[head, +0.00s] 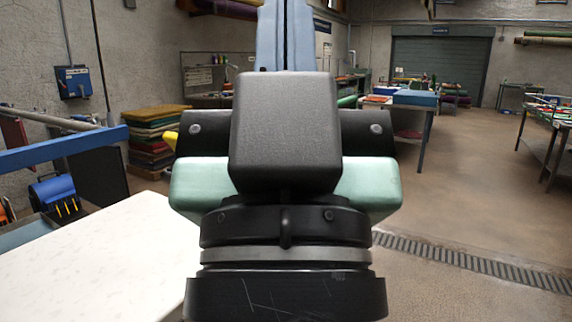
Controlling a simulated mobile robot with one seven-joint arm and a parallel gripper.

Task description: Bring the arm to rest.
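My arm (285,135) fills the middle of the head view. Its dark round lower joint is at the bottom edge, with a green section and a black block above it. A pale blue link rises from behind the block and runs out of the top of the picture. My gripper does not show, so I cannot see its fingers or whether it holds anything. A small yellow piece shows at the left of the arm; I cannot tell what it belongs to.
A white tabletop (80,270) lies close at the lower left, beside my arm. A blue rail (60,149) and a stack of folded rugs (155,142) are behind it. Workbenches stand farther back. The floor at right is open, crossed by a drain grating (470,262).

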